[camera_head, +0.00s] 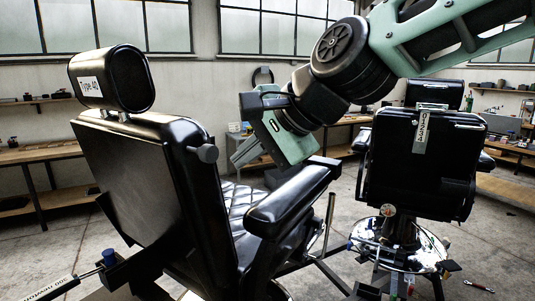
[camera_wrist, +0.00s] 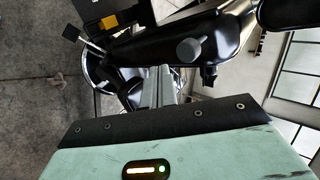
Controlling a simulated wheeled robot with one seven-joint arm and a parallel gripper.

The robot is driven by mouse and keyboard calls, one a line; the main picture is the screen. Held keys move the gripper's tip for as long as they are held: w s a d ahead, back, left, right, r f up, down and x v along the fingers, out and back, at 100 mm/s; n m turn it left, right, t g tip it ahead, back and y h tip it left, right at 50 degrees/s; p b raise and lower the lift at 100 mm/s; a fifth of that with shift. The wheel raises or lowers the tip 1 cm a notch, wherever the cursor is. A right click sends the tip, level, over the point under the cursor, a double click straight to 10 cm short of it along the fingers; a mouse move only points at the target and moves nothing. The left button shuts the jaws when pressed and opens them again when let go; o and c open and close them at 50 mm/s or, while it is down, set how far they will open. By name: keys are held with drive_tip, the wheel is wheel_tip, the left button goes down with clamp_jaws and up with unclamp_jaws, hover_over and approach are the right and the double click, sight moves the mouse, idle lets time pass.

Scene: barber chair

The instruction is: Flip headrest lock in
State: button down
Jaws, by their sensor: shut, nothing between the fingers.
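The black barber chair (camera_head: 130,160) stands at the left in the head view, seen from behind and to the side. Its headrest (camera_head: 118,80), labelled "Type 40", sits on two short posts above the backrest. A grey lever-like knob, which looks like the headrest lock (camera_head: 203,153), sticks out from the upper side of the backrest. The knob also shows in the wrist view (camera_wrist: 188,49). My gripper (camera_head: 236,158) is shut and empty, to the right of the knob and apart from it. Its grey fingers show in the wrist view (camera_wrist: 157,78), pointing toward the chair, beside the knob.
The chair's padded armrest (camera_head: 285,205) lies below my gripper. A second black chair (camera_head: 420,160) with a hanging tag stands at the right on a round metal base. Workbenches (camera_head: 40,153) line the walls. Open floor lies between.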

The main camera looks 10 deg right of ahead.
sight(213, 153)
drive_tip(key=shift+w+a+p, duration=0.9)
drive_tip(key=shift+w+a, duration=0.65)
drive_tip(key=shift+w, duration=0.05)
drive_tip(key=shift+w+a+p, duration=0.35)
drive_tip(key=shift+w+a, duration=0.25)
drive_tip(key=shift+a, duration=0.05)
